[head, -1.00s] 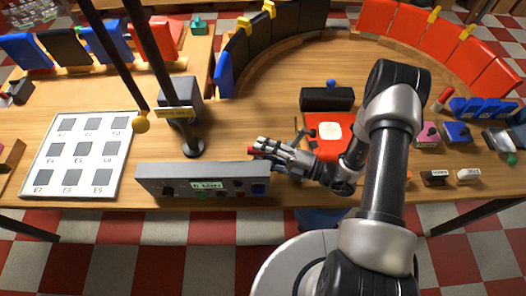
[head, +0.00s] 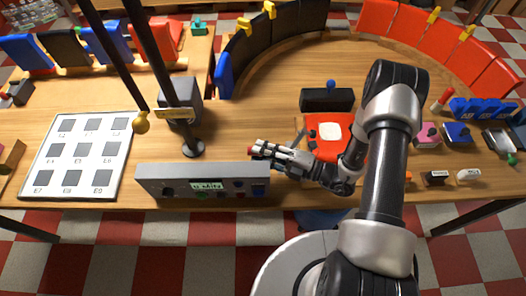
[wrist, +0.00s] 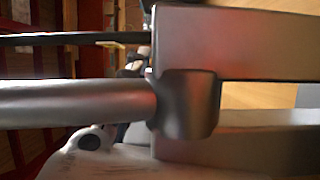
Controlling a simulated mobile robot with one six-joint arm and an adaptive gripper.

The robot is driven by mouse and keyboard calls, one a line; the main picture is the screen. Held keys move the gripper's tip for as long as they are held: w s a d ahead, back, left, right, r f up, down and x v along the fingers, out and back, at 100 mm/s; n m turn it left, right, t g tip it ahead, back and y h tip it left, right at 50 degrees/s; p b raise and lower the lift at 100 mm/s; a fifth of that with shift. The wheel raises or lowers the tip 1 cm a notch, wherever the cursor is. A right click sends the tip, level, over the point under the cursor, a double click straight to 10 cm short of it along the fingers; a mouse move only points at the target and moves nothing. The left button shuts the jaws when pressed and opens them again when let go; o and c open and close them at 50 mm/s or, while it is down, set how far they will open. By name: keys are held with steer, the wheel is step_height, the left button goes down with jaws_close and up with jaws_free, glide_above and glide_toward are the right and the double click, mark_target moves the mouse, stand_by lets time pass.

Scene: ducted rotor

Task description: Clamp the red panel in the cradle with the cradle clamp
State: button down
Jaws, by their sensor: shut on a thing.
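The red panel (head: 345,152), with a pale patch on it, lies on the table partly behind my wrist in the head view. A thin grey lever-like piece (head: 300,137) stands tilted at its left edge; I cannot tell if it belongs to the cradle clamp. The cradle is not clearly made out. My gripper (head: 258,152) points left, just above the back edge of the grey control box. It is shut on a small red-tipped thing, which is mostly hidden. In the wrist view, a grey rod with a blocky end (wrist: 190,105) shows close up, between broad metal faces.
The grey control box (head: 165,183) stands at the front edge, close below my gripper. A dark post (head: 180,110) rises to its left. A black block with a blue knob (head: 327,99) stands behind the panel. Small blocks crowd the right. Wooden table is clear between post and black block.

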stand_by(0.3)
steer(key=shift+r+m+t+y+b, duration=0.3)
steer(key=shift+r+y+b, duration=0.15)
steer(key=shift+r+y, duration=0.15)
steer(key=shift+d, duration=0.1)
steer(key=c, duration=1.4)
jaws_free()
steer(key=shift+o, duration=0.2)
steer(key=v, duration=1.2)
steer(key=shift+c, duration=0.4)
